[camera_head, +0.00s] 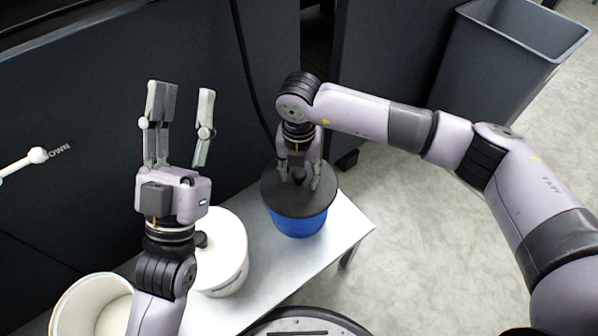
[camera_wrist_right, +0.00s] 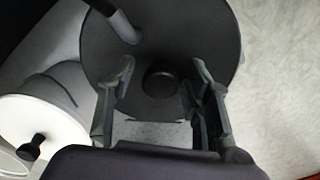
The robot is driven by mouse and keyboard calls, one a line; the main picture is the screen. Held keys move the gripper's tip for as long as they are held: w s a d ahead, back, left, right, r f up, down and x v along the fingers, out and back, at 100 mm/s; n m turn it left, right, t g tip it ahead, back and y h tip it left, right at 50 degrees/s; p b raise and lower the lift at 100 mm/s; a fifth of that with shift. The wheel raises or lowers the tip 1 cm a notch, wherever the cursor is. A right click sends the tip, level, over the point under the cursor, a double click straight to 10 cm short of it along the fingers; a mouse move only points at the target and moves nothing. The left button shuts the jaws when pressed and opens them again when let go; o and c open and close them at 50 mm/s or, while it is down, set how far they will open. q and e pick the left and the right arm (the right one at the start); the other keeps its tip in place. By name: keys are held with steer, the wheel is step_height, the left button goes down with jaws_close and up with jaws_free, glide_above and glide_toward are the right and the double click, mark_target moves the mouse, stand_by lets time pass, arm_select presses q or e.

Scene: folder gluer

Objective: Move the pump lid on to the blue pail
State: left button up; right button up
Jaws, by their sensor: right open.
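The dark pump lid (camera_head: 296,206) lies on top of the blue pail (camera_head: 300,227) at the right end of the white table. It looks roughly level and covers the pail's opening. My right gripper (camera_head: 299,179) is over the lid with its fingers pointing down. In the right wrist view the lid (camera_wrist_right: 205,35) has a round black knob (camera_wrist_right: 160,83) between my open fingers (camera_wrist_right: 162,72), with gaps on both sides. A grey tube (camera_wrist_right: 122,27) rises from the lid there. My left gripper (camera_head: 184,92) is open and empty, fingers pointing up, left of the pail.
A white lidded pail (camera_head: 226,262) with a black knob stands left of the blue pail. An open white pail (camera_head: 68,315) is at the lower left. Dark machine panels (camera_head: 75,140) stand behind the table (camera_head: 318,255). A grey bin (camera_head: 500,65) is at the upper right.

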stand_by(0.3)
step_height(320, 180, up, 12)
stand_by(0.4)
stand_by(0.5)
